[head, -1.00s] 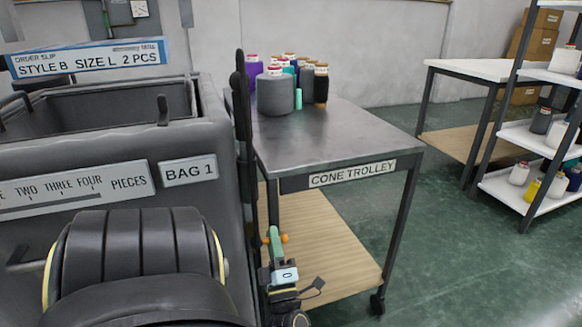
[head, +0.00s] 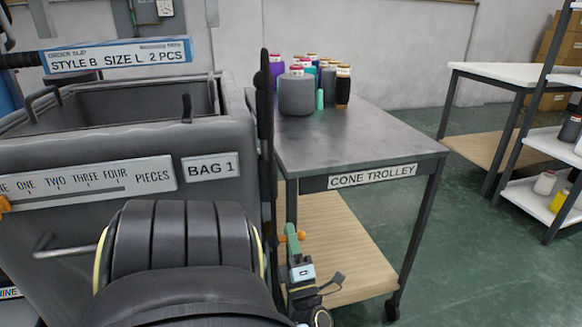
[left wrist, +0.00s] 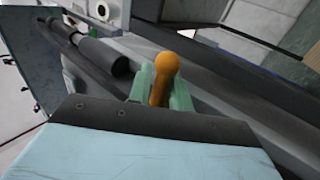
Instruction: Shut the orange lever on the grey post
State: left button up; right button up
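The orange lever (left wrist: 163,72) shows in the left wrist view as a round knob on a short neck. My left gripper (left wrist: 161,92) has its pale green fingers close on both sides of that neck and looks shut on it. In the head view the left gripper (head: 294,238) is low beside the cone trolley, and the lever's orange ends (head: 302,236) show on both sides of a green finger. A dark upright post (head: 265,130) stands above, by the bag's right side; I cannot tell if the lever is on it. My right gripper is not in view.
The grey bin marked BAG 1 (head: 235,140) stands left of the gripper. The cone trolley (head: 350,145), with yarn cones (head: 297,95) at its back, stands close on the right. A white-topped table (head: 500,72) and shelves (head: 530,200) are farther right, with clear green floor between.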

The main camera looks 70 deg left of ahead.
pick_arm(q)
jog(key=shift+f, duration=0.1)
jog(key=v, duration=1.3)
jog(key=shift+d+p, duration=0.2)
jog(key=shift+p, duration=0.15)
jog(key=shift+s, duration=0.1)
